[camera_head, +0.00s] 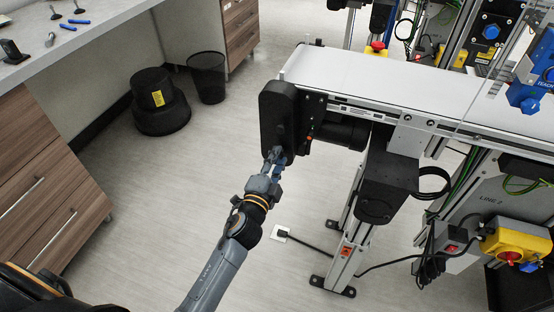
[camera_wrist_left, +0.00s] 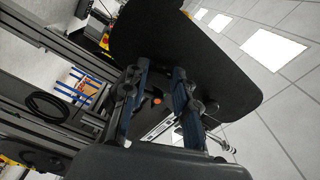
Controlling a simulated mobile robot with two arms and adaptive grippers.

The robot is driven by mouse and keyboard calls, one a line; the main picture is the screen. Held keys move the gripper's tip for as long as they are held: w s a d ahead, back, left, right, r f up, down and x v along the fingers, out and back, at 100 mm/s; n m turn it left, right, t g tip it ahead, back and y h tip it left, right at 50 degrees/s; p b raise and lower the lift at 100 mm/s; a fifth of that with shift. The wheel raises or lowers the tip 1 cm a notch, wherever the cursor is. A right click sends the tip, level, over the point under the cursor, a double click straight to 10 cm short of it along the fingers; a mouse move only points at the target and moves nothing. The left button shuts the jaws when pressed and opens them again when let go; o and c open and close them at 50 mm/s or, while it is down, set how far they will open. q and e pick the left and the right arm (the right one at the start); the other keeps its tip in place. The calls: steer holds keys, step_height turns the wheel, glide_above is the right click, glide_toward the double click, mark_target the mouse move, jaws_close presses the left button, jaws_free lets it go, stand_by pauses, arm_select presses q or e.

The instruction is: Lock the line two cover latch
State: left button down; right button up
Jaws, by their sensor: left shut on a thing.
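The black cover (camera_head: 277,110) stands upright at the near left end of the white belt conveyor (camera_head: 400,80); it also fills the upper middle of the left wrist view (camera_wrist_left: 190,50). My left gripper (camera_head: 273,158) is at the lower part of this cover. It is shut on the latch, which is mostly hidden by the fingers, so I cannot tell its angle. In the left wrist view the two fingers (camera_wrist_left: 156,88) reach towards the cover, with a small orange spot (camera_wrist_left: 157,101) between them. My right gripper is not in view.
Under the conveyor are a dark motor box (camera_head: 388,188) and a leg with a cable. A grey "LINE 2" cabinet (camera_head: 490,188) and a yellow switch box (camera_head: 515,245) are on the right. A black bin (camera_head: 207,78) and a black step stool (camera_head: 158,105) stand at left. Floor between is clear.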

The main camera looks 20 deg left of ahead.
arm_select(q)
steer(key=shift+m, duration=1.9)
steer(key=c, duration=1)
jaws_free()
steer(key=shift+c, duration=0.2)
steer(key=s, duration=1.2)
steer(key=shift+a, duration=0.15)
